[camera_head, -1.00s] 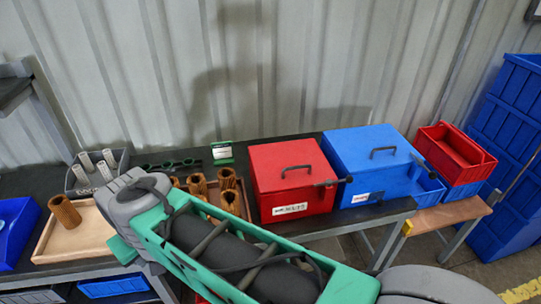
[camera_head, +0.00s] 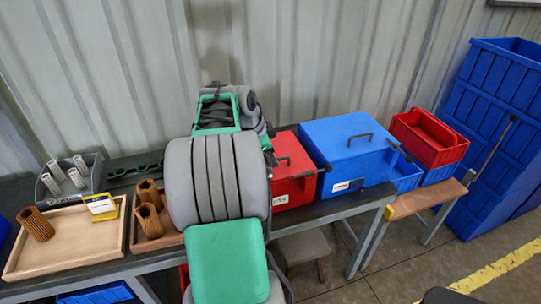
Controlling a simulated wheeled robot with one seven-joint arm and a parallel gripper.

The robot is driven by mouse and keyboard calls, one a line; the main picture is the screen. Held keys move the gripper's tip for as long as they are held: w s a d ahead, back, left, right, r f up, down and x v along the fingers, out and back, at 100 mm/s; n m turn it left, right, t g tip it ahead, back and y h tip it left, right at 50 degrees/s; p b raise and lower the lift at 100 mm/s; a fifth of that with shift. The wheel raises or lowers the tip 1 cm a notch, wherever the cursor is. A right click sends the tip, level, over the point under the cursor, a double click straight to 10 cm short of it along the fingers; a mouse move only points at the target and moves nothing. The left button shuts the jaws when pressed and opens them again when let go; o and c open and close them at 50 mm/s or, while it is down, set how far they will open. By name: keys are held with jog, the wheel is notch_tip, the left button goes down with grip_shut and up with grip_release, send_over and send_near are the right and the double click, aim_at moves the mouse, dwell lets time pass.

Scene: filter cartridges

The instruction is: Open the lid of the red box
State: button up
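The red box (camera_head: 290,192) stands on the dark bench, right of my arm. Its lid (camera_head: 291,147) looks shut and lies flat. A dark handle (camera_head: 283,160) sits on the lid, and a dark bar sticks out at the front right corner. My arm rises in front of the bench and covers the left part of the box. The far arm links reach behind the box's left side. My gripper cannot be made out; it is hidden behind the arm, so its fingers and any contact with the lid do not show.
A blue box (camera_head: 345,155) with a shut lid stands close at the right. Red and blue bins (camera_head: 430,140) sit beyond it. At the left are a wooden tray (camera_head: 70,249) with a cartridge and sign, and a grey bin (camera_head: 75,180) of pale tubes.

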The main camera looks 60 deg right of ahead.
jog(key=shift+d+f, duration=0.1)
jog(key=shift+f, duration=0.15)
jog(key=shift+c, duration=0.3)
grip_shut()
dwell(1.0)
